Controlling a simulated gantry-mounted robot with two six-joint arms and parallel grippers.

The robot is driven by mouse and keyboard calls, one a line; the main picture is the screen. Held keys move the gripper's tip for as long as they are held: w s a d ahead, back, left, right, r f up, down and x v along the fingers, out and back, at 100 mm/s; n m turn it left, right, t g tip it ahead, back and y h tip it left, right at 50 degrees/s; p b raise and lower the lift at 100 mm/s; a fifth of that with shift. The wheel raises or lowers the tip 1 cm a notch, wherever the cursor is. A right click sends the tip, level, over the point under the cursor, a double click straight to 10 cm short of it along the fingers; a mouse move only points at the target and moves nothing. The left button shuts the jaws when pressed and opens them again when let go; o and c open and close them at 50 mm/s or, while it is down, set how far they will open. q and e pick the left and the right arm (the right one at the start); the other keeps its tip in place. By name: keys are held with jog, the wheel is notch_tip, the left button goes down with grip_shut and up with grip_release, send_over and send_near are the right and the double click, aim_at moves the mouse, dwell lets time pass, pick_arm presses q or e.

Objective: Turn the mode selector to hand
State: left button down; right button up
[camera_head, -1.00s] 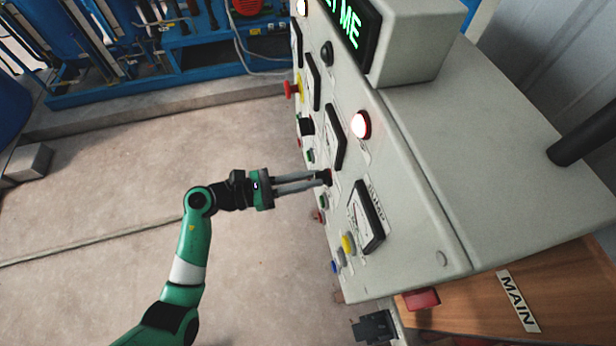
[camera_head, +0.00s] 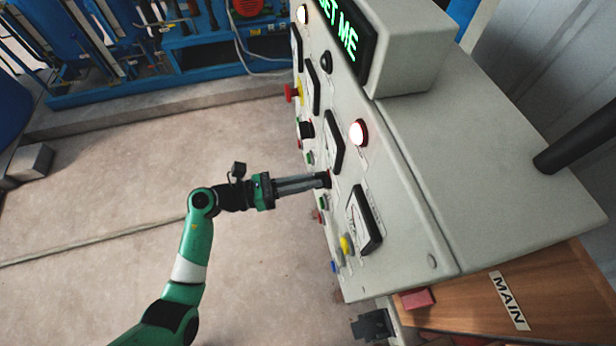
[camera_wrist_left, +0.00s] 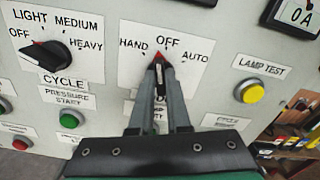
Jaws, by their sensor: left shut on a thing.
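The mode selector (camera_wrist_left: 160,66) is a dark knob with a red pointer on a white plate marked HAND, OFF and AUTO. Its pointer is up near the OFF mark, with HAND to its left and AUTO to its right. My left gripper (camera_wrist_left: 160,84) is shut on the knob, one finger on each side, partly hiding it and the label below. In the head view my left gripper (camera_head: 324,180) reaches from the left to the panel face, and the selector there is mostly hidden by the fingertips. My right gripper is not in view.
Meters and lamps stick out around my fingers. Open floor lies left of the panel.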

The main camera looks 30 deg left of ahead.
pick_arm(q)
jog(key=shift+w+a+f+n+p, duration=0.1)
jog(key=shift+n+p, duration=0.65)
jog(key=shift+n, duration=0.9)
jog(key=shift+w+a+n+p, duration=0.1)
jog(key=shift+n+p, duration=0.65)
jog(key=shift+n, duration=0.9)
jog(key=c, duration=0.9)
grip_release()
jog(key=b+v, duration=0.1)
jog(key=v, duration=1)
jog(key=shift+s+a+b, duration=0.25)
jog(key=shift+b, duration=0.1)
